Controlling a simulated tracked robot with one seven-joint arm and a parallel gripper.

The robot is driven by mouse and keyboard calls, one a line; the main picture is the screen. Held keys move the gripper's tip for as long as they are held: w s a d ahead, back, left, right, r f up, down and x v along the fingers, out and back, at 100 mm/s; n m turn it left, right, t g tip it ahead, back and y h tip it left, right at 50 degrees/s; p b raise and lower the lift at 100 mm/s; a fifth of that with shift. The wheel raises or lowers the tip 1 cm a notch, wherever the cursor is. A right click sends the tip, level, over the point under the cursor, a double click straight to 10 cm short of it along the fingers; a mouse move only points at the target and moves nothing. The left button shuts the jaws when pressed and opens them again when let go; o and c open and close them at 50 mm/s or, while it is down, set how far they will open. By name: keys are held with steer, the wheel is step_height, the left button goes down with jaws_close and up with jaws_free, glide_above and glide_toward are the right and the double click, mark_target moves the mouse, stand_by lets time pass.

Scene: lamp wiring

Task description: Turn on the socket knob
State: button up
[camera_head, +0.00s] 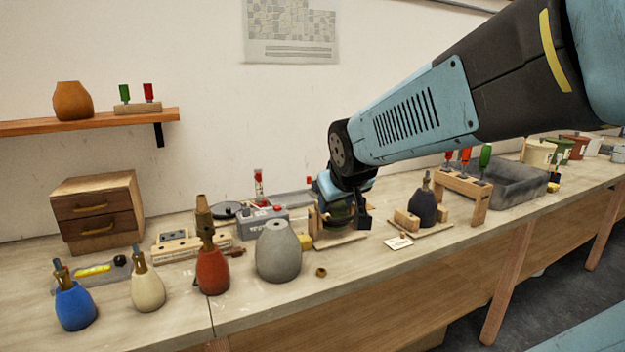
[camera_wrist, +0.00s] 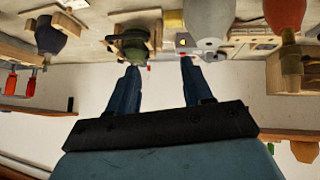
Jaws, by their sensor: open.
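My gripper (camera_wrist: 158,72) is open, its two blue fingers apart with nothing seen between them; its tips reach toward a dark green lamp base (camera_wrist: 133,42) in a wooden cradle. In the head view my wrist hides most of that green base. A red lamp base (camera_head: 212,270) carries a tall brass-coloured socket (camera_head: 205,222), left of my gripper; this also shows in the wrist view (camera_wrist: 292,62). The blue base (camera_head: 75,305) and cream base (camera_head: 148,288) have sockets or fittings on top too. I cannot make out which small part is the socket knob.
A grey base (camera_head: 279,255) stands left of the cradle. A grey box with a red button (camera_head: 262,218) is behind it. A dark base (camera_head: 424,207), a wooden screwdriver rack (camera_head: 462,184) and a grey tray (camera_head: 513,180) are to the right. The bench front is fairly clear.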

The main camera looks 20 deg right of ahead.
steer(key=w+d+f+n+t, duration=0.2)
steer(key=w+d+f+t, duration=0.1)
steer(key=w+d, duration=0.35)
steer(key=w+d+f+n+t, duration=0.25)
steer(key=w+d, duration=0.25)
steer(key=w, duration=0.3)
steer(key=s+d+f+t+y, duration=0.5)
steer(key=t, duration=0.3)
steer(key=x, duration=1.4)
steer(key=shift+d, duration=0.2)
steer(key=shift+s+r, duration=0.15)
steer(key=shift+c, duration=0.3)
jaws_close()
